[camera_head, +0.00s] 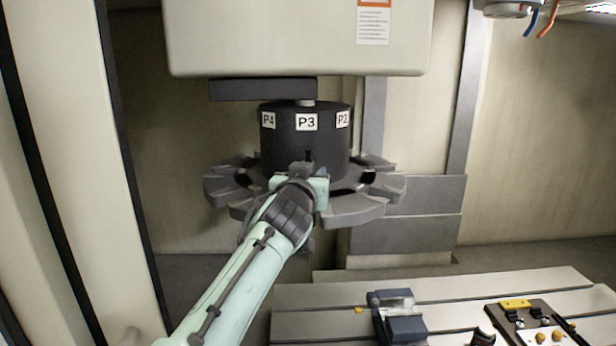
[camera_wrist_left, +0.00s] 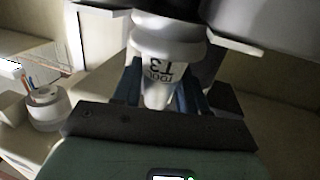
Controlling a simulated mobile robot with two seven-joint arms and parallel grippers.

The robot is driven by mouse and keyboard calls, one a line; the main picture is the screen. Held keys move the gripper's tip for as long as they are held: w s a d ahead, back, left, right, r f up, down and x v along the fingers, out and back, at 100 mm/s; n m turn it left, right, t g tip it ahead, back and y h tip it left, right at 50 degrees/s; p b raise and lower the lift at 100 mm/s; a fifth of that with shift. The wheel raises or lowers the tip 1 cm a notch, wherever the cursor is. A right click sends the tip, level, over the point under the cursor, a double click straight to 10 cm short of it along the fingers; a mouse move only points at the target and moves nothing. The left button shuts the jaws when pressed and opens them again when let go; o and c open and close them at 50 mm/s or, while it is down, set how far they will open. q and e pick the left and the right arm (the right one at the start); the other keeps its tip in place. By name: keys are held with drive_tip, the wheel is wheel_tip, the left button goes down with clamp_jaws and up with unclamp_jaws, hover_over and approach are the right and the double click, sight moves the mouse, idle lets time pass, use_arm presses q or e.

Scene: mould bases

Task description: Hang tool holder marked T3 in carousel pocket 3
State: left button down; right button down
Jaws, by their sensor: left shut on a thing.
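The tool holder (camera_wrist_left: 162,62) is pale and tapered, with a label reading "TOOL T3" upside down in the left wrist view. My left gripper (camera_wrist_left: 160,92) is shut on it, with a blue finger on each side. In the head view my left gripper (camera_head: 308,180) is at the front of the dark grey carousel (camera_head: 352,211), below the P3 label (camera_head: 307,122). My wrist hides the holder and the pocket 3 opening there. Grey carousel parts (camera_wrist_left: 275,20) lie close around the holder's top; I cannot tell whether it is seated. My right gripper is out of view.
Labels P4 (camera_head: 268,120) and P2 (camera_head: 343,119) flank P3 on the drum. A white spindle housing (camera_head: 290,40) hangs above. Below right, a slotted table (camera_head: 450,288) carries a vise (camera_head: 398,318) and a dark fixture plate (camera_head: 540,325). Space right of the carousel is clear.

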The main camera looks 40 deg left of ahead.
use_arm(q)
drive_tip(key=shift+r, duration=0.1)
drive_tip(key=c, duration=0.5)
unclamp_jaws()
drive_tip(key=shift+f, duration=0.3)
drive_tip(key=shift+s+d+b, duration=0.2)
drive_tip(key=shift+s+b, duration=0.1)
drive_tip(key=shift+b+v, duration=2)
drive_tip(key=shift+v, duration=4.5)
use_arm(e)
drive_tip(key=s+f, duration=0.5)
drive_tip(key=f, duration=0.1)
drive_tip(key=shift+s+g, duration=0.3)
use_arm(q)
drive_tip(key=shift+r, duration=0.2)
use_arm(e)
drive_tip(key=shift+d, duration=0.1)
